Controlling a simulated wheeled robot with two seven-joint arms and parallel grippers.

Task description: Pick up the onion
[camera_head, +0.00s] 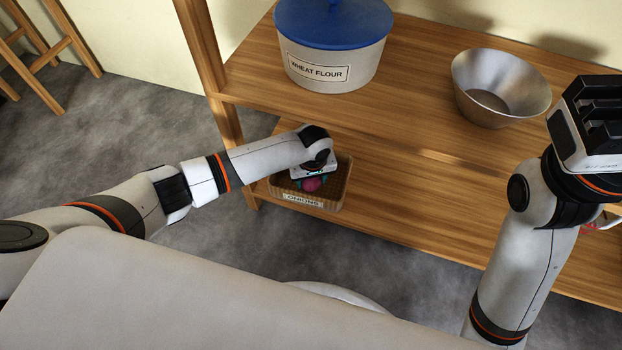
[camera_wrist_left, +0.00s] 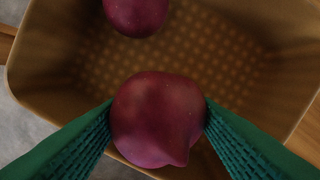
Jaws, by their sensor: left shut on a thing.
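A dark red onion (camera_wrist_left: 157,120) is between the two green fingers of my left gripper (camera_wrist_left: 157,115) in the left wrist view, with a finger pressed on each side. In the head view the held onion (camera_head: 312,184) shows below my left gripper (camera_head: 312,178), over the brown basket (camera_head: 336,200). I cannot tell how far it is above the basket floor. A second onion (camera_wrist_left: 137,14) lies in the basket (camera_wrist_left: 235,50), at the top of the wrist view. My right gripper (camera_head: 597,105) is raised at the right, away from the basket; its finger gap is unclear.
The basket stands on the lower wooden shelf (camera_head: 420,215), near its left end. The upper shelf (camera_head: 410,110) holds a blue-lidded wheat flour tub (camera_head: 330,75) and a metal bowl (camera_head: 497,85). A shelf post (camera_head: 205,50) rises left of them. The lower shelf's middle is clear.

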